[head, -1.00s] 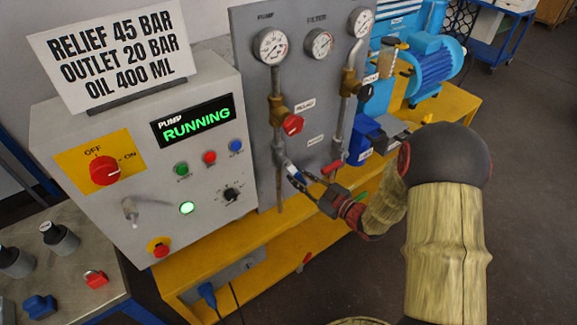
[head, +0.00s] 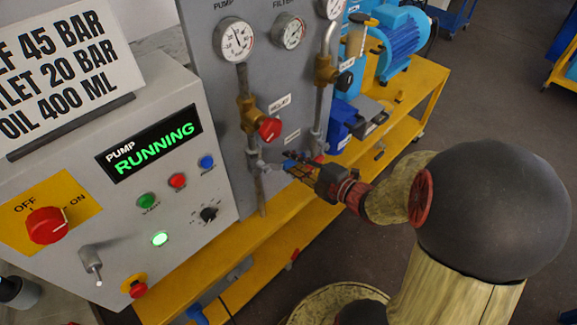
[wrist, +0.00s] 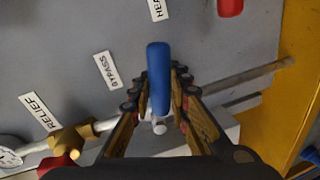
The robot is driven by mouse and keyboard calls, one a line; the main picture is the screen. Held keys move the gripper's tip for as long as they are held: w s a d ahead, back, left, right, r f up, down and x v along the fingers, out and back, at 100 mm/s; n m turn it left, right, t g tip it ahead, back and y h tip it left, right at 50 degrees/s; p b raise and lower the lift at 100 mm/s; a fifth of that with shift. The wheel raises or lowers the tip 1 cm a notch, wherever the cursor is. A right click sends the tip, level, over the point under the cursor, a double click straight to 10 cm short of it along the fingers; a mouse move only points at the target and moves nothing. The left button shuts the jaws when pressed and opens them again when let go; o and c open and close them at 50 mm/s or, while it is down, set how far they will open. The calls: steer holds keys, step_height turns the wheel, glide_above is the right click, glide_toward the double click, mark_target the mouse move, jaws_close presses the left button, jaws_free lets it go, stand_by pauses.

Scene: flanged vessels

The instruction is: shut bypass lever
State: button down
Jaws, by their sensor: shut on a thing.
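The bypass lever (wrist: 158,75) has a blue handle and a small metal pivot on the grey pipe. In the wrist view it stands between my gripper's (wrist: 158,80) two fingers, next to the BYPASS label (wrist: 107,70). My gripper is shut on the handle. The handle points roughly across the pipe. In the head view my gripper (head: 298,166) reaches the lower left pipe from the right, and its fingers mostly hide the lever.
The red relief knob (head: 269,129) sits just above on the same pipe. A red handle (wrist: 230,6) is beyond the lever in the wrist view. The pump panel (head: 152,146) reads RUNNING. A yellow bench (head: 205,285) lies below.

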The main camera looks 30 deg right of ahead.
steer(key=shift+d+r+n+h+b, duration=0.1)
steer(key=shift+r+n+h+b, duration=0.2)
steer(key=shift+r+n+b, duration=0.65)
steer(key=c, duration=1.7)
jaws_free()
steer(key=shift+o, duration=0.2)
